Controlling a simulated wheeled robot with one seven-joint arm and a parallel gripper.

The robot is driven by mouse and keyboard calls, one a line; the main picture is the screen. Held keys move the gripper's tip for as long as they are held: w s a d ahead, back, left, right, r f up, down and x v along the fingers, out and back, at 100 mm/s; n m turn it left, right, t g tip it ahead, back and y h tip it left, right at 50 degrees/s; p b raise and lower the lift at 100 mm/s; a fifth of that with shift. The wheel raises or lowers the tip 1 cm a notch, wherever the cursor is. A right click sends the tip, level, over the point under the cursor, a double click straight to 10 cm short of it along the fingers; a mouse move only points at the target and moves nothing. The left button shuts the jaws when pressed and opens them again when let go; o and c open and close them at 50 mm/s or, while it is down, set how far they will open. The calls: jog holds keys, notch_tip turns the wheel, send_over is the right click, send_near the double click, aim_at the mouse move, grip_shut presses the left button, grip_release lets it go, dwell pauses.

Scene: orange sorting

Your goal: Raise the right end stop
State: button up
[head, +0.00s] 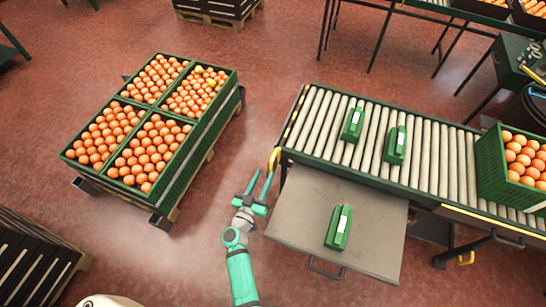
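My gripper (262,178) is open at the near left corner of the roller conveyor (375,140), its two fingers apart and pointing away from me. A yellow handle (275,158) at that corner is just beyond the fingertips; I cannot tell whether they touch it. Nothing shows between the fingers. A yellow-edged bar (294,118) runs along the conveyor's left end.
Green cartons (353,124) stand on the rollers, and one (338,228) on a grey side table (290,215). A green crate (490,165) of oranges sits on the conveyor's right. Crates (240,80) of oranges fill a pallet at left. Red floor is free between.

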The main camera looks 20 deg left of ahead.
aim_at(271, 162)
jog(key=w, duration=1)
jog(key=shift+d, duration=0.2)
grip_shut()
